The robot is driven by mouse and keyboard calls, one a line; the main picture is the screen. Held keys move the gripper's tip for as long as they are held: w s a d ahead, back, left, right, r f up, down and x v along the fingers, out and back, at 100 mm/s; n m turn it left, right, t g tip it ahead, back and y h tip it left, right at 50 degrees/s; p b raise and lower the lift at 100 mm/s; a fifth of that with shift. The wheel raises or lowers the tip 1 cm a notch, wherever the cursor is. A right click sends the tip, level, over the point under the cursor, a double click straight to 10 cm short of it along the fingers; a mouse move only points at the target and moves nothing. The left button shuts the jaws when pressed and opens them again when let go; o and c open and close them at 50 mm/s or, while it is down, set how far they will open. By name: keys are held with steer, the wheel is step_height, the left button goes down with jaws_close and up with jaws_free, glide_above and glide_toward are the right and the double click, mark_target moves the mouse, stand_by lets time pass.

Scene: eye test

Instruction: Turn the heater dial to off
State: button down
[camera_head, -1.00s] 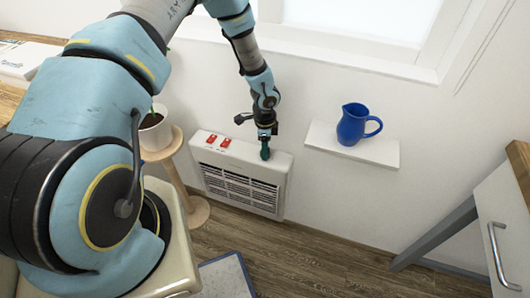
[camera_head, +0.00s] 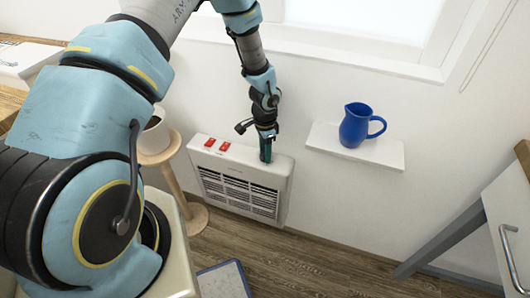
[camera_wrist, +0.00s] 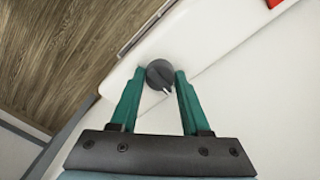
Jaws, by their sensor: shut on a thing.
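The white wall heater (camera_head: 238,176) hangs low on the wall, with a dark grille on its front and two red switches (camera_head: 217,145) on its top. My gripper (camera_head: 265,157) reaches down to the right end of the heater's top. In the wrist view, the round dark grey dial (camera_wrist: 160,74) has a light pointer mark toward the lower right. The green fingers of my gripper (camera_wrist: 162,78) stand on either side of the dial and are shut on it. The fingers hide the dial in the head view.
A blue jug (camera_head: 356,125) stands on a white wall shelf (camera_head: 391,155) to the right. A plant pot (camera_head: 154,134) sits on a wooden stand (camera_head: 181,187) to the left. A cabinet with a metal handle (camera_head: 510,255) is at the far right.

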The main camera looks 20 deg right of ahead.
steer(key=shift+c, duration=1.8)
jaws_free()
step_height(320, 180, up, 11)
steer(key=b, duration=0.1)
steer(key=shift+a, duration=0.1)
steer(key=a+r+n+t, duration=0.1)
steer(key=a+r+n, duration=0.6)
steer(key=a, duration=0.5)
steer(key=a+r+n, duration=0.5)
steer(key=a+r, duration=0.4)
steer(key=a, duration=0.3)
steer(key=s+a+r+n, duration=0.3)
steer(key=s+a+n, duration=0.1)
steer(key=a, duration=0.3)
steer(key=shift+s+n+t, duration=0.3)
steer(key=shift+s+n, duration=0.05)
steer(key=shift+n, duration=0.15)
